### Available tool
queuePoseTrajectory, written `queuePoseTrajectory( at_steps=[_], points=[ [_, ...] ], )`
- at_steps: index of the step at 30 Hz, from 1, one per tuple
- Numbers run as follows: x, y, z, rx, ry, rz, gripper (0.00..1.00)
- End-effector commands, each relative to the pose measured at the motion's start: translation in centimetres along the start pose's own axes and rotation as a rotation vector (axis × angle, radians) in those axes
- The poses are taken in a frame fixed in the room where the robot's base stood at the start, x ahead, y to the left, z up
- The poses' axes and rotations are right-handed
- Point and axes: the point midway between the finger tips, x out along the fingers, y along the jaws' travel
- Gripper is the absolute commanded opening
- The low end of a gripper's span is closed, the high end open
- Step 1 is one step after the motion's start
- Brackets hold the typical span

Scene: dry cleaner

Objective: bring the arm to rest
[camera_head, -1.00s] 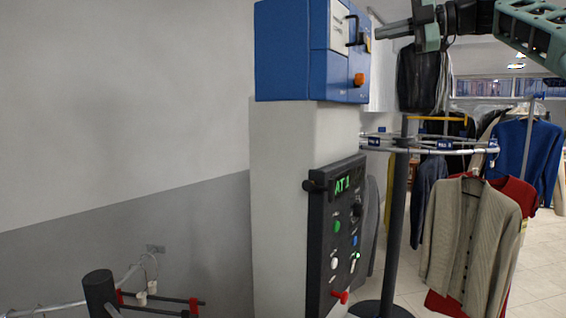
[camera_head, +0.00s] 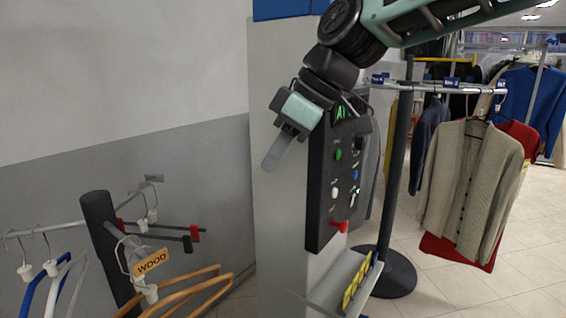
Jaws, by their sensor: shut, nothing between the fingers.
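My gripper (camera_head: 272,160) is shut and empty, with its fingers pointing down and to the left. It hangs in front of the pale pillar, just left of the black control panel (camera_head: 334,205). My arm (camera_head: 420,22) comes in from the upper right and covers the panel's upper part and part of its green display. I cannot tell how far the gripper is from the pillar.
A rack with hangers and a "WOOD" tag (camera_head: 151,262) stands at the lower left. A grey tray (camera_head: 335,280) with yellow labels is below the panel. A round garment rail (camera_head: 460,88) holds a beige cardigan (camera_head: 466,190). Tiled floor (camera_head: 450,285) is open at the lower right.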

Motion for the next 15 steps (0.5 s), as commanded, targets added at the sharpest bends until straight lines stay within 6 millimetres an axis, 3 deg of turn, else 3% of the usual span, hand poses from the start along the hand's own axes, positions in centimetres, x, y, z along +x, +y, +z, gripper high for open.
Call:
queuePoseTrajectory(
  at_steps=[1, 6, 10, 15],
  points=[
    [2.2, -2.3, 2.4, 0.054, -0.054, -0.007, 0.00],
    [6.6, -8.4, 10.2, 0.266, -0.212, 0.010, 0.00],
    [8.9, -12.8, 16.8, 0.418, -0.321, 0.047, 0.00],
    [10.4, -17.3, 24.4, 0.583, -0.425, 0.108, 0.00]
  ],
)
